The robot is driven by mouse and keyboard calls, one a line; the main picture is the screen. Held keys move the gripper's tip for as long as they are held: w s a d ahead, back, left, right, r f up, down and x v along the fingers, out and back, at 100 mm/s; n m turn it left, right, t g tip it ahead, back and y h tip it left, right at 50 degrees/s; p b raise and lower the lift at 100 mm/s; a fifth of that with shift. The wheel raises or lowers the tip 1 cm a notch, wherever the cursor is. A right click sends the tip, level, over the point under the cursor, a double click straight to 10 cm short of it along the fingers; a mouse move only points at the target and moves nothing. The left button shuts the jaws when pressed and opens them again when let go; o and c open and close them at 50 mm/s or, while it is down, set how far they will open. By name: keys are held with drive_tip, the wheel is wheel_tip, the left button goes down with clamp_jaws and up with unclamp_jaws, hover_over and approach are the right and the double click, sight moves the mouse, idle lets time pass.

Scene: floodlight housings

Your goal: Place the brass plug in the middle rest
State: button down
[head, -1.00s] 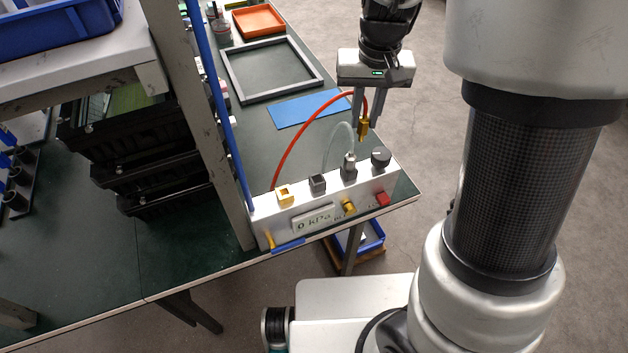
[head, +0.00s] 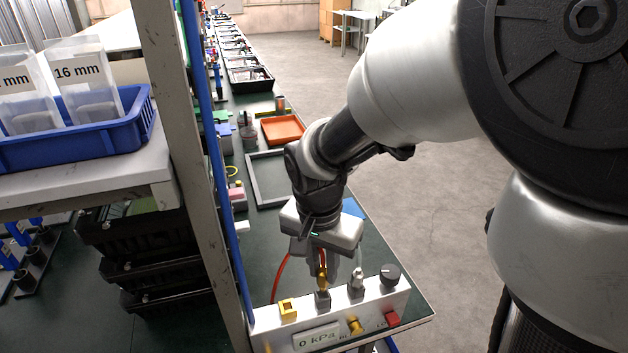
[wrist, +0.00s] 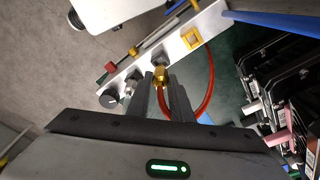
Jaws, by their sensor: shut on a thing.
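My gripper (head: 323,272) is shut on the brass plug (head: 322,283), which carries the red hose (head: 279,277). The plug is upright, directly over the grey middle rest (head: 322,299) on the white panel box. In the wrist view the brass plug (wrist: 160,76) shows between the finger ends, its lower end at the grey rest (wrist: 158,58). It looks touching or partly in; how deep it sits I cannot tell. The yellow rest (head: 288,310) to the left is empty. A metal plug (head: 356,285) stands in the rest to the right.
The white panel box (head: 268,334) also bears a black knob (head: 390,274), a brass fitting (head: 354,325), a red button (head: 392,319) and a 0 kPa display (head: 316,338). A post (head: 190,150) and blue tube (head: 215,170) stand left. A grey frame (head: 262,180) lies behind.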

sight(323, 281)
drive_tip(key=shift+f, duration=1.8)
drive_tip(key=shift+f+b, duration=0.1)
drive_tip(key=shift+b, duration=0.25)
drive_tip(key=c, duration=1.6)
unclamp_jaws()
